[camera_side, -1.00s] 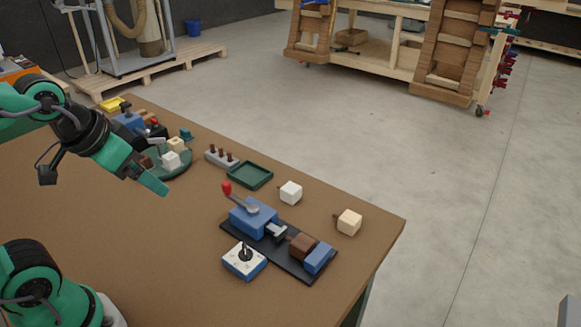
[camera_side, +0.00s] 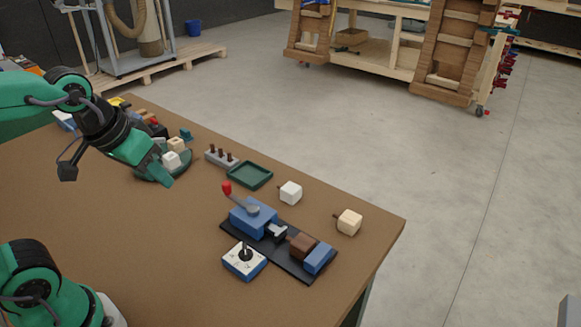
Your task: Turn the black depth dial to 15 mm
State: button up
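The black depth dial (camera_side: 245,252) stands on a white-topped blue box (camera_side: 236,266) near the table's front right. The marks on its face are too small to read. The blue machine (camera_side: 252,216) with a red-knobbed lever (camera_side: 226,187) is just behind it on a black base plate (camera_side: 290,267). My gripper (camera_side: 168,182) is above the table to the upper left of the dial, well apart from it and in front of the green round tray. Its fingers look close together, but I cannot make out whether they are open or shut.
A green round tray (camera_side: 147,175) holds pale blocks. The table (camera_side: 150,250) left of the dial is clear.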

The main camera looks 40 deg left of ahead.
jog(key=w+d+f+n+g, duration=0.3)
jog(key=w+d+f+n, duration=0.2)
jog(key=w+f, duration=0.15)
jog(key=n+g, duration=0.2)
jog(key=n, duration=0.2)
send_over(245, 247)
notch_tip(245, 247, down, 6)
jog(key=shift+f, duration=0.2)
jog(key=shift+f, duration=0.15)
jog(key=shift+s+f, duration=0.1)
jog(key=shift+f, duration=3.65)
grip_shut()
